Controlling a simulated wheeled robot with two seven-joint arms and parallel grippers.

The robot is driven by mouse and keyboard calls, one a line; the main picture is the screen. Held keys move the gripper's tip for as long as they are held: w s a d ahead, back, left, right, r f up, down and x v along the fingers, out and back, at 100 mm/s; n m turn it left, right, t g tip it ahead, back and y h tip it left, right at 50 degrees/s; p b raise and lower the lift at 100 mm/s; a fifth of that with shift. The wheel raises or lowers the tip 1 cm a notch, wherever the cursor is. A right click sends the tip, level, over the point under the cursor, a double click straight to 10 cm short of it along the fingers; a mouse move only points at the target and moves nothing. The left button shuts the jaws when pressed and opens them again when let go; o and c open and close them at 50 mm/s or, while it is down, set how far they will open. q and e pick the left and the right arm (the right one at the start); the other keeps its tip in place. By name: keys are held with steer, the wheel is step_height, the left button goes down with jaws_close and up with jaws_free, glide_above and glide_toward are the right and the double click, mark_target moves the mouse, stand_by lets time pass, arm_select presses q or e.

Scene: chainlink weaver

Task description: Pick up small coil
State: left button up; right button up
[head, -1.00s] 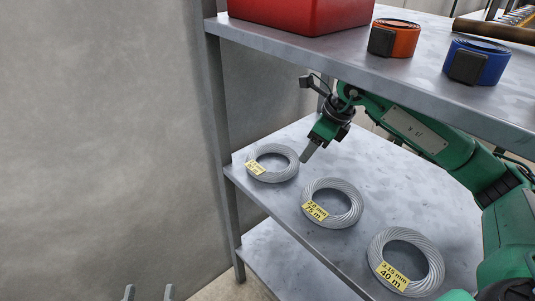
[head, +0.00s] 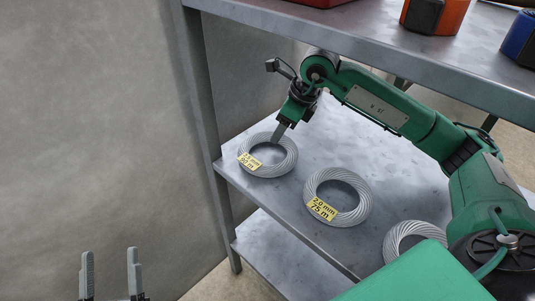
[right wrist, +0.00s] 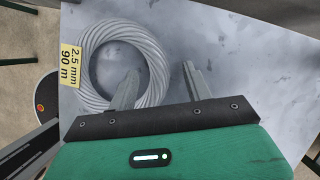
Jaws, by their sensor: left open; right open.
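A grey wire coil (head: 288,165) with a yellow label lies flat at the far left of the middle shelf. It also shows in the right wrist view (right wrist: 90,82), where the label reads 2.5 mm, 90 m. My right gripper (head: 278,134) is open at its far side. In the right wrist view, one finger overlaps the coil's hole and the other is outside the ring, with the ring's wall between them. Their height over the shelf is unclear. My left gripper (head: 110,254) is open and empty at the lower left, away from the shelves.
A coil labelled 2.0 mm, 75 m (head: 362,200) lies to the right, and another coil (head: 393,243) beyond it is partly hidden by my right arm. The upper shelf (head: 370,55) overhangs, holding an orange item (head: 450,15) and a blue item (head: 520,40). A shelf post (head: 197,100) stands left.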

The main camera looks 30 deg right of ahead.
steer(key=shift+x, duration=1.1)
jaws_close()
arm_select(q)
steer(key=shift+s+a+r+t, duration=0.1)
steer(key=shift+a+r+t, duration=0.05)
steer(key=shift+r+t, duration=0.3)
steer(key=shift+s+a+r+t, duration=0.15)
steer(key=shift+r+t, duration=0.1)
steer(key=shift+r, duration=0.3)
arm_select(e)
steer(key=shift+r, duration=0.1)
steer(key=shift+d+r, duration=0.1)
